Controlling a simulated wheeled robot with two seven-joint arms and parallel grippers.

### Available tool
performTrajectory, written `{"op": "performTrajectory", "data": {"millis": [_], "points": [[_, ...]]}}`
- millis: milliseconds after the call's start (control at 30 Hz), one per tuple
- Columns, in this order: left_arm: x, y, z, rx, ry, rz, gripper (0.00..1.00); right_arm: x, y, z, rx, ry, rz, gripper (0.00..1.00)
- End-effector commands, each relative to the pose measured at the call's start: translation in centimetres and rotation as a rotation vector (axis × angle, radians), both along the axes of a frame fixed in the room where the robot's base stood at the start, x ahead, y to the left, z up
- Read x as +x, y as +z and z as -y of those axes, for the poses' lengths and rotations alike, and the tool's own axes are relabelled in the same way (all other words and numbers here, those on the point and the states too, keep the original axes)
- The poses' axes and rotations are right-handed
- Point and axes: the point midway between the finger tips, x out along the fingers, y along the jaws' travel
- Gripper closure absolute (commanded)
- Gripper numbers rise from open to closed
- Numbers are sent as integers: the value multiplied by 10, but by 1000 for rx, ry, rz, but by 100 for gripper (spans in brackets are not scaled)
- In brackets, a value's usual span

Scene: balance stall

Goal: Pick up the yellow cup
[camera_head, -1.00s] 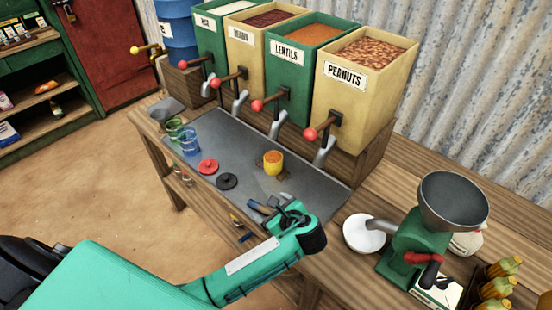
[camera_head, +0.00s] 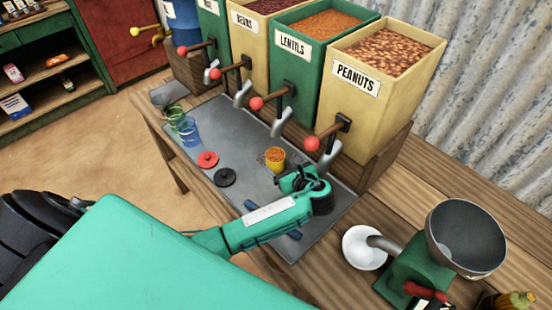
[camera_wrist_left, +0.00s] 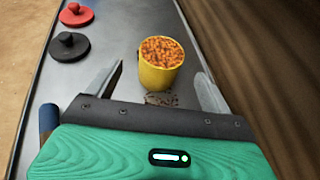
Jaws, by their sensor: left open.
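The yellow cup (camera_head: 275,160) stands upright on the grey metal tray (camera_head: 228,128), filled with orange-brown lentil-like bits. It also shows in the left wrist view (camera_wrist_left: 159,66). My left gripper (camera_wrist_left: 157,82) is open, with one finger on each side of the cup's near side and gaps between. In the head view the left gripper (camera_head: 284,172) is just in front of the cup and its fingers are mostly hidden by the wrist. My right gripper is not in view.
A red lid (camera_head: 207,160) and a black lid (camera_head: 225,177) lie left of the cup. Blue (camera_head: 189,131) and green glasses (camera_head: 174,114) stand farther left. Labelled bins with spouts, such as the peanuts bin (camera_head: 372,95), rise behind. A white bowl (camera_head: 363,248) and grinder (camera_head: 415,262) are at right.

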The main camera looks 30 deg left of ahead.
Motion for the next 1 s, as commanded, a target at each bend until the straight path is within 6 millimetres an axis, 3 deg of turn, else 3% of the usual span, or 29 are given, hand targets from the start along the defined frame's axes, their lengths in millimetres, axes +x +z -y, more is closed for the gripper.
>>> {"op": "performTrajectory", "data": {"millis": [600, 933, 1000], "points": [[36, -29, -52, 2, 1, -1, 17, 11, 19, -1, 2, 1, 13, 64], [39, -34, -56, -1, 0, 0, 17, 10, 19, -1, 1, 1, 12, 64], [39, -34, -56, -2, -1, 1, 30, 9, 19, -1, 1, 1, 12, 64]]}}
